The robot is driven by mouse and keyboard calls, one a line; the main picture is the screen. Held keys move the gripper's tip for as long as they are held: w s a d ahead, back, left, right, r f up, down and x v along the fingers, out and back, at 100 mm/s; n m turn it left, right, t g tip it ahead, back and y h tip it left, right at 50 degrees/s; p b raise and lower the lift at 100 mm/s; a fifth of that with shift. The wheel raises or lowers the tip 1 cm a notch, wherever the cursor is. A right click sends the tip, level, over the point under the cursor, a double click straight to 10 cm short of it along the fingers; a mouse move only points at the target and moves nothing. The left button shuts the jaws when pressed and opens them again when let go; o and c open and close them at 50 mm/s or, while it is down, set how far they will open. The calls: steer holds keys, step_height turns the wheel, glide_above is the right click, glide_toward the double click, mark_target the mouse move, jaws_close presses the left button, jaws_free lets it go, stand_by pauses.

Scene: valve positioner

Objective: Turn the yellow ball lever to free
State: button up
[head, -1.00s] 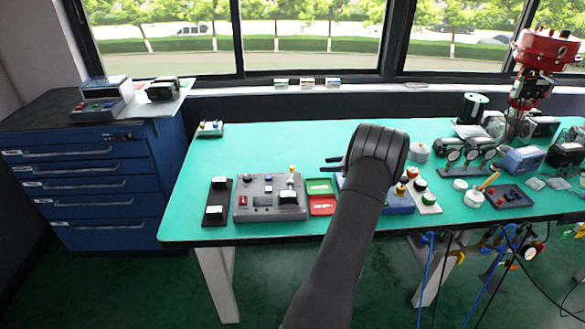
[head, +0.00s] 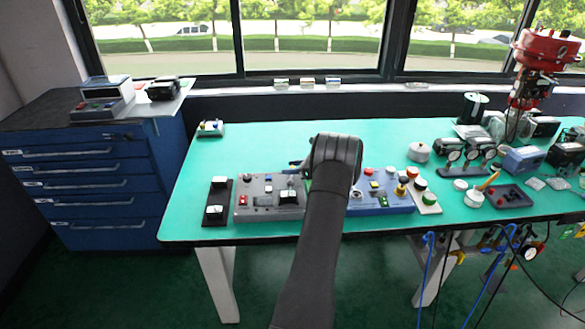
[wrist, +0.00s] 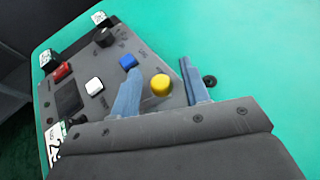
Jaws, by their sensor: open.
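The yellow ball lever (wrist: 160,85) shows its round top in the wrist view, near the edge of the grey panel (wrist: 118,85). My gripper (wrist: 161,88) is open, with one finger on each side of the ball in that view and a gap on both sides. I cannot tell whether the fingertips are level with the ball. In the head view my gripper (head: 297,167) is over the right back part of the grey panel (head: 256,212), and the ball is hard to make out there. The markings around the lever are too small to read.
The grey panel also carries a black knob (wrist: 103,37), a red switch (wrist: 63,71), a white button (wrist: 94,86) and a blue button (wrist: 128,62). A blue panel (head: 380,205) stands to the right. The green bench (head: 270,145) is clear behind.

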jaws_close()
steer(key=shift+w+a+n+g+y, duration=0.1)
steer(key=shift+a+n+g+y, duration=0.3)
steer(key=shift+n+g, duration=0.45)
steer(key=shift+w+a+n+g+y, duration=0.1)
steer(key=shift+a+n+g+y, duration=0.25)
steer(key=shift+n+g, duration=0.5)
steer(key=shift+s+d, duration=0.1)
jaws_free()
steer(key=v, duration=1.7)
steer(key=shift+d, duration=0.2)
steer(key=shift+r, duration=0.1)
